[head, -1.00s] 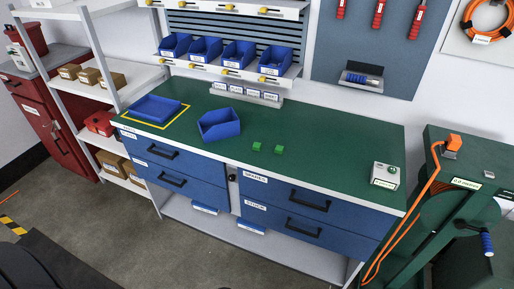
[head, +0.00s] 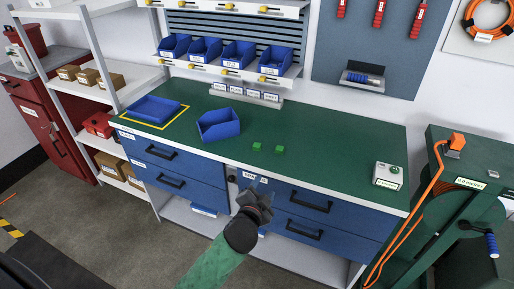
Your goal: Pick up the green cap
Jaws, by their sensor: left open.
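Two small green caps sit on the green worktop: one green cap (head: 256,146) on the left and another green cap (head: 280,149) just right of it. They stand apart from each other, right of the open blue bin. My left gripper (head: 258,188) is in front of the drawer fronts, below and nearer than the caps. It is open and touches no cap; its fingers are small and partly hidden by the wrist. My right gripper is not in view.
A blue bin (head: 219,125) stands left of the caps. A blue tray (head: 153,108) lies inside a yellow outline at the left. The worktop (head: 325,148) between is clear.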

